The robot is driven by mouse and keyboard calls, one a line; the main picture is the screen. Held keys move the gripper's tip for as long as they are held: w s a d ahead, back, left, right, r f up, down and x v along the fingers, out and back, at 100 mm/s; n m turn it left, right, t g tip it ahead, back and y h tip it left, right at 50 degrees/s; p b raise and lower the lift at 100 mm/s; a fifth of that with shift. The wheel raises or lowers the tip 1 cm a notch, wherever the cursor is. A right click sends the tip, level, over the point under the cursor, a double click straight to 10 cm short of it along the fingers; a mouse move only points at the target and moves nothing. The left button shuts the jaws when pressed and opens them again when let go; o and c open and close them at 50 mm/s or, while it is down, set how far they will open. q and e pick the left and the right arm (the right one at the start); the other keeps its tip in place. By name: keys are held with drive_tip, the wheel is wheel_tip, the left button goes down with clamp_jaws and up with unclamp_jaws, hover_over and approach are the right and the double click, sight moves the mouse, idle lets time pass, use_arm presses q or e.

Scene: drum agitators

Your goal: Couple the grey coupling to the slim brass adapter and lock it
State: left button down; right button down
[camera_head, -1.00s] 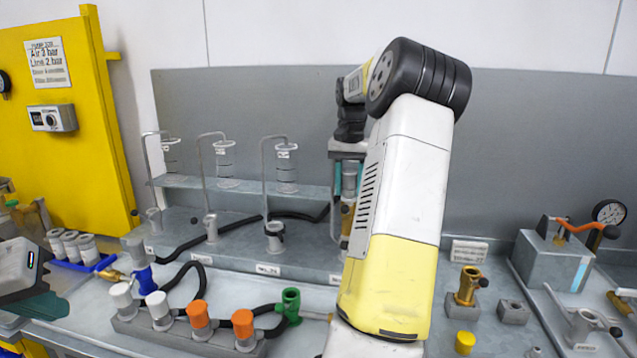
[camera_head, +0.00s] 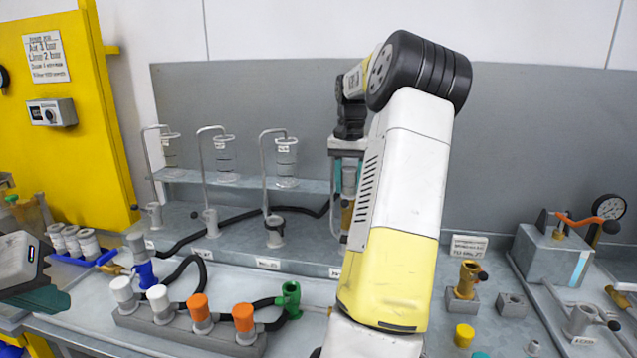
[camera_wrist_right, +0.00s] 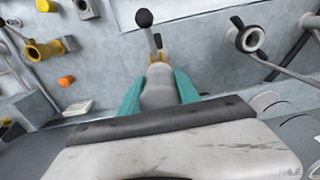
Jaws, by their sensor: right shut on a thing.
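My right gripper (camera_head: 348,182) is shut on a grey coupling, its teal fingers on either side. In the right wrist view, the grey coupling (camera_wrist_right: 158,90) sits between the fingers of the right gripper (camera_wrist_right: 160,92). A brass piece (camera_wrist_right: 156,59) shows at the coupling's far end, with a lever ending in a black ball. It also shows below the fingers in the head view (camera_head: 347,214). I cannot tell whether this is the slim adapter or whether it is locked. My left gripper (camera_head: 45,298) is at the left edge, apart from these; its jaw gap is hidden.
A brass fitting (camera_head: 466,280) stands in a grey block on the right, near a yellow cap (camera_head: 464,335). A rack of white and orange caps (camera_head: 180,325) stands in front. Glass vessels (camera_head: 286,165) are behind, left of my right arm. A grey valve box (camera_head: 552,256) is right.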

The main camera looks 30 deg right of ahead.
drive_tip(key=c, duration=0.8)
unclamp_jaws()
drive_tip(key=shift+f, duration=0.1)
drive_tip(key=shift+c, duration=0.4)
drive_tip(key=shift+r, duration=5.05)
